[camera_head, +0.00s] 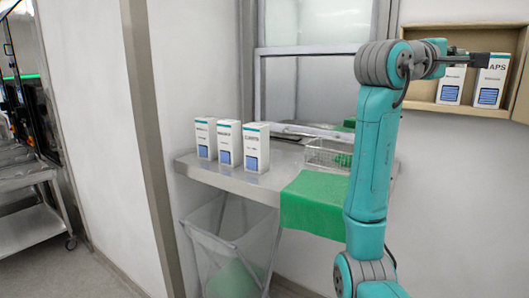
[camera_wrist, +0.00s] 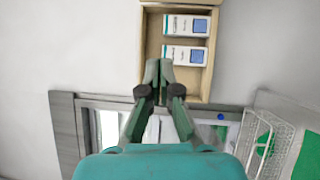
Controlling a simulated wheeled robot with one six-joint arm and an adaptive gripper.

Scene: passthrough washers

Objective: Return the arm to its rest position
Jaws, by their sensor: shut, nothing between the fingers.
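My arm (camera_head: 372,160) is raised, teal and grey, on the right of the head view. My gripper (camera_head: 482,60) is stretched out to the right at its top, in front of the wall cabinet (camera_head: 424,90). In the wrist view my gripper (camera_wrist: 158,70) has its dark fingers together, with nothing between them. The fingertips appear over the lower left part of the open cabinet (camera_wrist: 151,30). Two white boxes stand inside, one (camera_head: 451,86) left of the other (camera_head: 491,82). Whether the fingers touch a box cannot be told.
A metal shelf (camera_head: 235,182) holds three white boxes (camera_head: 229,143), a wire basket (camera_head: 328,154) and a green cloth (camera_head: 312,203). A bag-lined bin (camera_head: 232,240) stands below. A steel cart (camera_head: 30,225) is at far left. The floor between is clear.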

